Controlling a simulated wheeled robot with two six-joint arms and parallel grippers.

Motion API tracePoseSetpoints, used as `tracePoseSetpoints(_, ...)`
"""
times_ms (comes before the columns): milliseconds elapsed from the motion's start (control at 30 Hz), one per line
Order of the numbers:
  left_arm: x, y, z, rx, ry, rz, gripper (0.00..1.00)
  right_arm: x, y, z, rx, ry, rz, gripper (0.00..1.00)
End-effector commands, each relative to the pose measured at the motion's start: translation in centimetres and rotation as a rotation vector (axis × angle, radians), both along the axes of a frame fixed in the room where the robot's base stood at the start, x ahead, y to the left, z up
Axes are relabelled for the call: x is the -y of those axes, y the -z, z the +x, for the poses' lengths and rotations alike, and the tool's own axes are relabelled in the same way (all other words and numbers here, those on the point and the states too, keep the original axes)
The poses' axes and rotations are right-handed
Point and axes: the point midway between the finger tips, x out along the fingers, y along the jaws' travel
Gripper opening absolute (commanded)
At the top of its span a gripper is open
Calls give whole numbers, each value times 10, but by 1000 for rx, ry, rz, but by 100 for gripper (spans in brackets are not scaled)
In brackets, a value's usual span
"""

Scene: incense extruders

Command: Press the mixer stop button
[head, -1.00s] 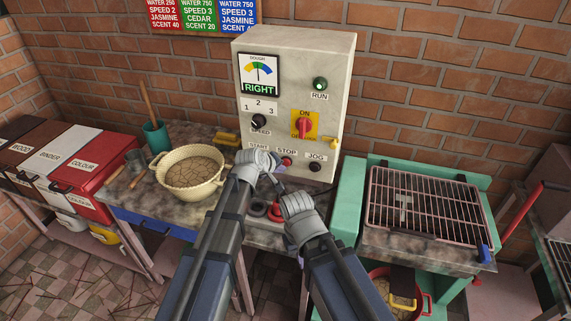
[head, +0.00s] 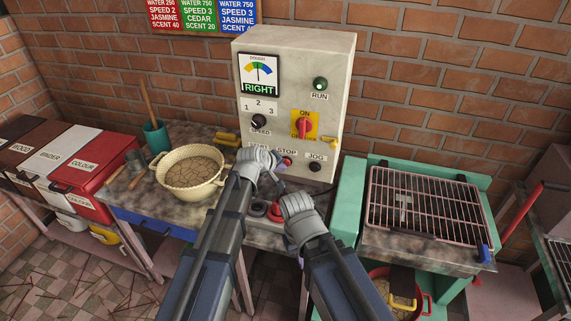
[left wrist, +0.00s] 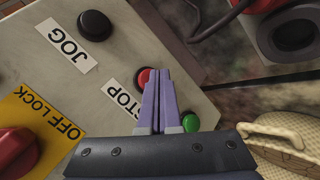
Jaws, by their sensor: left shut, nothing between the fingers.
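The mixer control box (head: 325,65) stands against the brick wall. Its red stop button (head: 287,161) shows under the STOP label. In the left wrist view the stop button (left wrist: 145,77) is partly covered by my shut left fingers (left wrist: 158,72), whose tips lie right beside or over it. I cannot tell whether they touch it. The green start button (left wrist: 190,122) is on the other side of the fingers; my left gripper hides it in the head view. My left gripper (head: 276,164) is empty. My right gripper (head: 291,195) is lower right, its fingers not clearly seen.
The black jog button (left wrist: 95,25) is close to the stop button. The green RUN lamp (head: 320,84) looks lit, and the dough dial (head: 260,75) reads RIGHT. A cream bowl (head: 191,172) stands left on the bench; a grill rack (head: 425,205) is at the right.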

Motion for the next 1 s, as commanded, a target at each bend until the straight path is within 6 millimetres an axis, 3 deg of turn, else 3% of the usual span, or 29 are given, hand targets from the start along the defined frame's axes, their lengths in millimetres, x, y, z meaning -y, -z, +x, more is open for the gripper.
tracePoseSetpoints(1000,2,0,7,0,0,0,0,0,0,0,0,0,0,0)
